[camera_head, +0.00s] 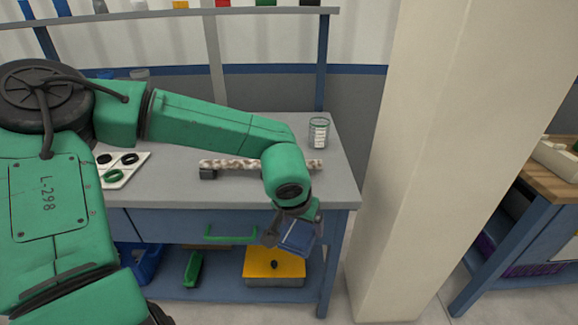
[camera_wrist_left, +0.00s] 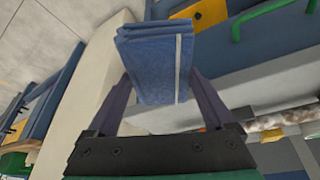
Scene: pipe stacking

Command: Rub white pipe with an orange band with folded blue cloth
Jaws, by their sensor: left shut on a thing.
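My left gripper (camera_head: 295,232) is shut on the folded blue cloth (camera_head: 297,237), in front of the workbench's front edge at its right end. In the left wrist view the cloth (camera_wrist_left: 152,65) sits between the two fingers, with a pale stripe down one side. The white pipe (camera_head: 238,164) lies across the bench top with brown stains on it, apart from the cloth. My left forearm hides part of it. My right gripper is not seen.
The grey bench top (camera_head: 180,185) is mostly clear. A glass jar (camera_head: 319,133) stands behind the pipe's right end. A white tray with rings (camera_head: 122,171) is at the left. A dark block (camera_head: 208,174) is by the pipe's left end. A thick pillar (camera_head: 410,180) stands right of the bench.

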